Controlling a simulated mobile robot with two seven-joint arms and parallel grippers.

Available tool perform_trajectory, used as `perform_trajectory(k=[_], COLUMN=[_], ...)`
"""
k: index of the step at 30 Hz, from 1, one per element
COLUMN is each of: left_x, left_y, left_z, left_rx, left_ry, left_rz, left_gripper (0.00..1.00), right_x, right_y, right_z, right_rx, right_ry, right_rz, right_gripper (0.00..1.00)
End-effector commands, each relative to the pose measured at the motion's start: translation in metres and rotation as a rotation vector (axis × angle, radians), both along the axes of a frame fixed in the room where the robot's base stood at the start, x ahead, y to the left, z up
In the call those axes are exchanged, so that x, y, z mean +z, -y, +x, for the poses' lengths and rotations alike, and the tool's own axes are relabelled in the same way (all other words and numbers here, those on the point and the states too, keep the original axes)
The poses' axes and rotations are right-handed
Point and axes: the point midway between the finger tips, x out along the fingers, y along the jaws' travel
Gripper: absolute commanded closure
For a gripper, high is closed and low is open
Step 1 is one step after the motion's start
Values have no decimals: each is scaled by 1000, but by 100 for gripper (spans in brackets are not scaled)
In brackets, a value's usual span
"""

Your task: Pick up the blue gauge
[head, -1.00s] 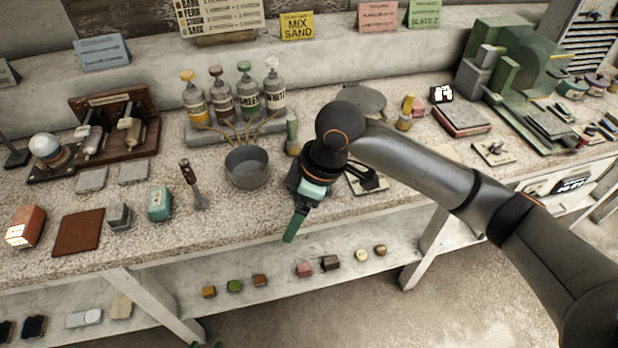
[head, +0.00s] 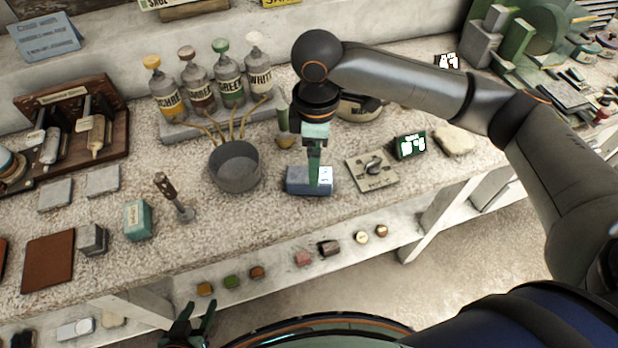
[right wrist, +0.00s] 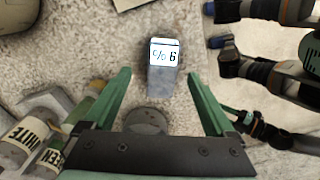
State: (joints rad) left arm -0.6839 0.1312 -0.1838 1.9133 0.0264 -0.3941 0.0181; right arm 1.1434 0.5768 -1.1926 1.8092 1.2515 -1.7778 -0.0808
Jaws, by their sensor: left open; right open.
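The blue gauge (head: 300,183) is a small blue-grey block with a white display, lying near the front edge of the bench. In the right wrist view the gauge (right wrist: 161,80) sits ahead, roughly between the two green fingers. My right gripper (head: 314,178) is above the gauge, pointing down, and hides part of it in the head view. In the right wrist view my right gripper (right wrist: 160,95) is open and empty; whether its fingers reach beside the gauge I cannot tell. My left gripper (head: 192,325) is open and empty at the bottom, in front of the bench.
A grey pot (head: 235,168) stands left of the gauge, below a row of labelled bottles (head: 230,85). A plate with a dark knob (head: 372,168) and a small black display box (head: 410,146) lie to the right. A lower shelf holds several small blocks (head: 231,282).

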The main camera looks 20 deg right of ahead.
Motion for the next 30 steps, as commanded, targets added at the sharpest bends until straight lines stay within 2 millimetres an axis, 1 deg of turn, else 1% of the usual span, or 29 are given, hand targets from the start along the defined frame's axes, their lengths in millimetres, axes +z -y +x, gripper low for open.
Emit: perform_trajectory(k=[1, 5, 12, 15, 18, 23, 26, 30], left_x=[-1, -1, -3, -3, -3, -3, -2, -2], left_y=[0, 0, 0, 0, 0, 0, 0, 0], left_z=[0, 0, 2, 3, 3, 3, 3, 3], left_rx=[0, 0, 0, 0, 0, -1, -1, -1], left_ry=[0, 1, 4, 5, 6, 6, 6, 7], left_rz=[0, 0, 0, 0, 0, 0, 0, 0], left_gripper=[50, 50, 50, 50, 50, 50, 50, 50], right_x=[-5, -13, -48, -57, -61, -60, -60, -60], right_y=[0, 0, -4, -4, -4, -4, -4, -4], right_z=[0, -1, -4, -4, -4, -4, -4, -4], right_rx=[-1, -1, -1, 0, 0, 0, 0, 0], right_ry=[0, -1, 0, 0, 1, 1, 1, 1], right_rz=[0, 0, -1, 0, 0, 0, 1, 1], right_gripper=[10, 10, 10, 10, 10, 10, 19, 35])
